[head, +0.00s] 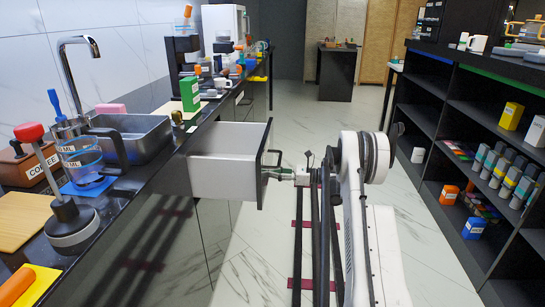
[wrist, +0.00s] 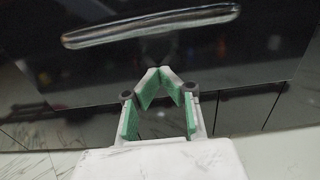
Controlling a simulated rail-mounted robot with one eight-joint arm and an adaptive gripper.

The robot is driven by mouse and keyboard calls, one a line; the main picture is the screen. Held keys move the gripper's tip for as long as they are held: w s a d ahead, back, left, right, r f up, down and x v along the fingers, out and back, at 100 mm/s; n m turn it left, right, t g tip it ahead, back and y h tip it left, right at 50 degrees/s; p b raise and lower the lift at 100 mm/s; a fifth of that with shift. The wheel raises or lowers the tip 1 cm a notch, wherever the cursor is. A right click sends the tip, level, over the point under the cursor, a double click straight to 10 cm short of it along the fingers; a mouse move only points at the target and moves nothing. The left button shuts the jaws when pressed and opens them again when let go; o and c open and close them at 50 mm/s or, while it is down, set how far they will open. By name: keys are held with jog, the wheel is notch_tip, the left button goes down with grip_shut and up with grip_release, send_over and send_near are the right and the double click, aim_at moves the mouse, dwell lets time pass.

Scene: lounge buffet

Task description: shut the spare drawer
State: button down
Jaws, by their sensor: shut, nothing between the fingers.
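The spare drawer (head: 228,178) stands pulled out from the left counter into the aisle. It is a pale grey box with a black front, and no label is legible on it. Its handle (head: 273,158) faces right, towards my arm. My gripper (head: 278,174) is at the outer side of the front, close to the handle. In the wrist view, the dark drawer front (wrist: 215,55) fills the upper part, with the handle (wrist: 150,26) across it. My gripper (wrist: 166,76) is shut and empty, its green-padded fingertips meeting below the handle. I cannot tell whether they touch the front.
The counter (head: 150,165) holds a metal sink (head: 143,140), a measuring jug (head: 83,160) and a green box (head: 190,94). A black shelf (head: 485,120) with cups and boxes stands at right. The pale floor (head: 245,250) under the drawer looks clear.

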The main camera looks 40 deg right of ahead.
jog(key=shift+x, duration=10.75)
jog(key=shift+w, duration=0.15)
jog(key=shift+x, duration=1.3)
jog(key=shift+v, duration=4.55)
jog(key=shift+r, duration=0.1)
